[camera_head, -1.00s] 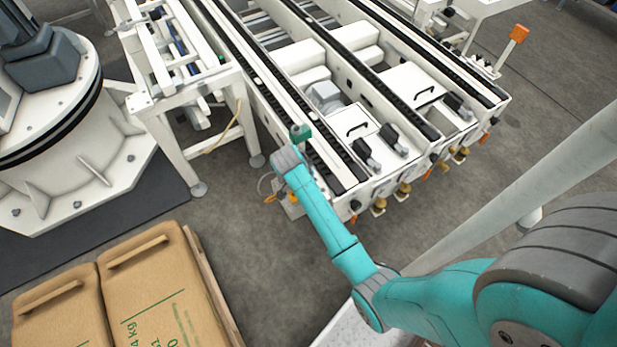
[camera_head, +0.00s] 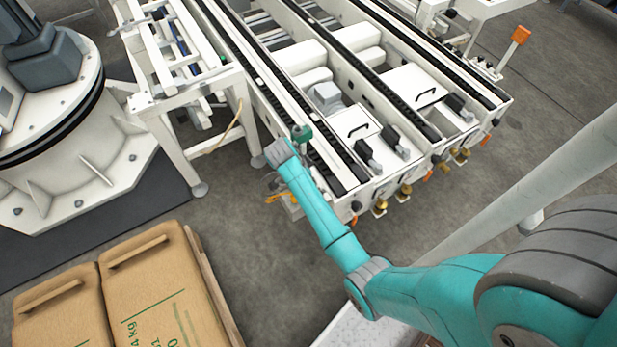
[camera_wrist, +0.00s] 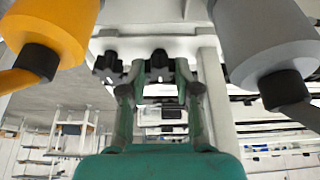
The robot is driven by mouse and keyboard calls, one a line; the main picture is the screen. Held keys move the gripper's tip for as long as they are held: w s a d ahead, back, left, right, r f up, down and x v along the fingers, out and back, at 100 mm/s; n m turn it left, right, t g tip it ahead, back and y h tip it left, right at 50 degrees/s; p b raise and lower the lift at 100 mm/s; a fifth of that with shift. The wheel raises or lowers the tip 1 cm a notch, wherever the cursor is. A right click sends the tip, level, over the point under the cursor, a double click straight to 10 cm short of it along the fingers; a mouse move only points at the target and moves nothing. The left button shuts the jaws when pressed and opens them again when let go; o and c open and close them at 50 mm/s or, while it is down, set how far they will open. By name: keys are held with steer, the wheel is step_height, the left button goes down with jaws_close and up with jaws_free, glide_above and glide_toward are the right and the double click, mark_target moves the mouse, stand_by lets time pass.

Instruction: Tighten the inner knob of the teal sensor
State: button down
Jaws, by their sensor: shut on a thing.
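In the wrist view my gripper (camera_wrist: 161,78) reaches away from the camera, its two green fingers shut around a black knob (camera_wrist: 160,58) under a white frame. A second black knob (camera_wrist: 107,66) sits just left of it, apart from the fingers. I cannot make out a teal sensor body in the wrist view, so which sensor the held knob belongs to is unclear. In the head view the green hand end (camera_head: 302,134) is at the near left corner of the conveyor; the fingers and knob are too small or hidden to see there.
An orange cylinder (camera_wrist: 55,25) and a grey cylinder (camera_wrist: 268,40) flank the gripper closely. The white conveyor (camera_head: 362,188) stands beside the hand, with a white frame table (camera_head: 172,140) to its left. Brown sacks (camera_head: 150,285) lie at lower left. Open floor (camera_head: 245,235) lies between.

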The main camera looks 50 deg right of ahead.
steer(key=c, duration=0.8)
jaws_free()
